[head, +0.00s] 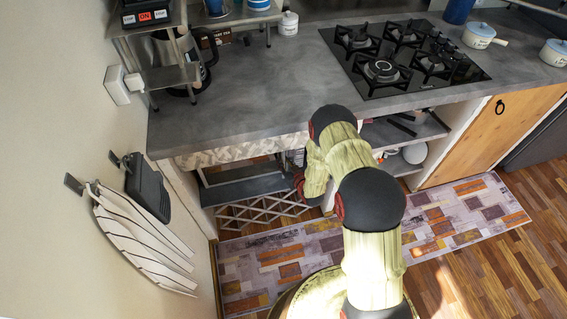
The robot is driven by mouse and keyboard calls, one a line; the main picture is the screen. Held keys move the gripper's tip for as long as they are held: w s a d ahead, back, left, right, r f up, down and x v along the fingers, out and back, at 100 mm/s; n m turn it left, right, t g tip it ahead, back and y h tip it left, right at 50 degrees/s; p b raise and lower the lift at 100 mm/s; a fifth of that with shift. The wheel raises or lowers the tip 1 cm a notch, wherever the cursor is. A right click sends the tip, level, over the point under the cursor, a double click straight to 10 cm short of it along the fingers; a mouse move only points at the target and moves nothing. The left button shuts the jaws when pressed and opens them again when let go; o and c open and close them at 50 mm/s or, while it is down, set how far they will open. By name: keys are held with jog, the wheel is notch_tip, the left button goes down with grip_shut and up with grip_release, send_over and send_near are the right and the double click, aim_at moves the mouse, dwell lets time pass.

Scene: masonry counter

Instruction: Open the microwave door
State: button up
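No microwave or microwave door can be made out for certain. At the top left edge, a dark appliance (147,14) with a panel of red and white buttons, one reading "ON", stands on a metal rack and is cut off by the frame. I cannot tell whether it is the microwave. My arm rises from the bottom, bends over the counter's front edge and points down in front of the open shelves.
A grey counter (255,85) holds a black gas hob (415,55), a glass-and-black kettle or coffee maker (192,52) and white pots (479,36). A slatted holder and black case (148,188) hang on the left wall. Below are a lattice rack (262,211), wooden door (500,125) and patterned rug (450,222).

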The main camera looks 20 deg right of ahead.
jog(key=shift+c, duration=1.4)
grip_shut()
